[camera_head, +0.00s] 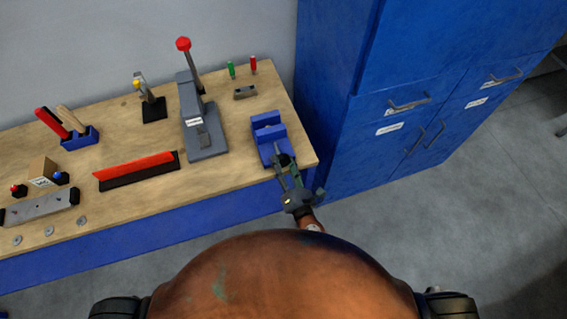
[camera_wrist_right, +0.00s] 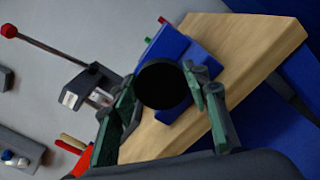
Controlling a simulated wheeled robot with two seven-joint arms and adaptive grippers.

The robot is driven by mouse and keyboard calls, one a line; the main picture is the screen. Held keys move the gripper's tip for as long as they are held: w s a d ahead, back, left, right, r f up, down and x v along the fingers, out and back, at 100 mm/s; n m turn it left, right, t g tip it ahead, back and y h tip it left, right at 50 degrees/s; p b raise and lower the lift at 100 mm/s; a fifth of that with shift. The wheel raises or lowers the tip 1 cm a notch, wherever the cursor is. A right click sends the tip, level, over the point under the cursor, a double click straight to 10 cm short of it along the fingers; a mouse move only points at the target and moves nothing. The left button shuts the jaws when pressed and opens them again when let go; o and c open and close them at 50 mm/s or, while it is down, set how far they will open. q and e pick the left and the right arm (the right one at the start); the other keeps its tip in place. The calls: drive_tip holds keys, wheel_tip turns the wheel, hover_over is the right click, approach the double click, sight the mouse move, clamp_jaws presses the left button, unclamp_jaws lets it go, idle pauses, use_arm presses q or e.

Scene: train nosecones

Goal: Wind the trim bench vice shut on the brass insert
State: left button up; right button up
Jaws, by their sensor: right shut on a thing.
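The blue bench vice (camera_head: 267,131) stands at the right end of the wooden bench, near its front corner. It also shows in the right wrist view (camera_wrist_right: 198,57). A round black knob (camera_wrist_right: 164,86) at the front of the vice faces the wrist camera. My right gripper (camera_head: 284,164) reaches up to the vice's front, and its fingers (camera_wrist_right: 160,92) are shut on the knob, one on each side. I cannot make out the brass insert; the knob and fingers hide part of the vice in the wrist view. My left gripper is in neither view.
A grey lever press (camera_head: 203,128) with a red ball stands left of the vice. A small grey block (camera_head: 245,92) and two screwdrivers, green (camera_head: 231,70) and red (camera_head: 253,65), are behind it. A blue cabinet (camera_head: 400,100) stands close on the right.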

drive_tip(key=shift+a, duration=0.15)
drive_tip(key=o, duration=1.2)
drive_tip(key=shift+w+a+f, duration=0.1)
drive_tip(key=shift+w, duration=0.05)
drive_tip(key=shift+c, duration=0.2)
drive_tip(key=v, duration=0.8)
